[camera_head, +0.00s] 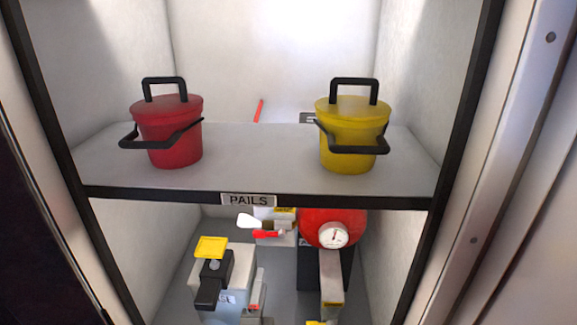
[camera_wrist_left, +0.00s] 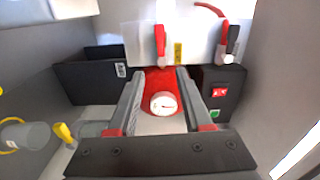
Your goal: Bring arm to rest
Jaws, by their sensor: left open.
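My left gripper (camera_wrist_left: 158,78) shows clearly in the left wrist view. Its two grey fingers are apart, with nothing held between them. A red tank (camera_wrist_left: 163,78) with a round white gauge (camera_wrist_left: 162,104) shows in the gap beyond the fingers. I cannot tell whether the fingers touch it. In the head view the tank (camera_head: 322,219) and its gauge (camera_head: 333,235) are under the shelf, and I cannot surely pick out the left gripper there. My right gripper is in neither view.
A shelf (camera_head: 265,158) carries a red pail (camera_head: 170,138) and a yellow pail (camera_head: 350,135). Below it stands a grey and black unit with a yellow top (camera_head: 210,247). Cabinet walls are close on both sides. The wrist view shows a black box with a red switch (camera_wrist_left: 219,92).

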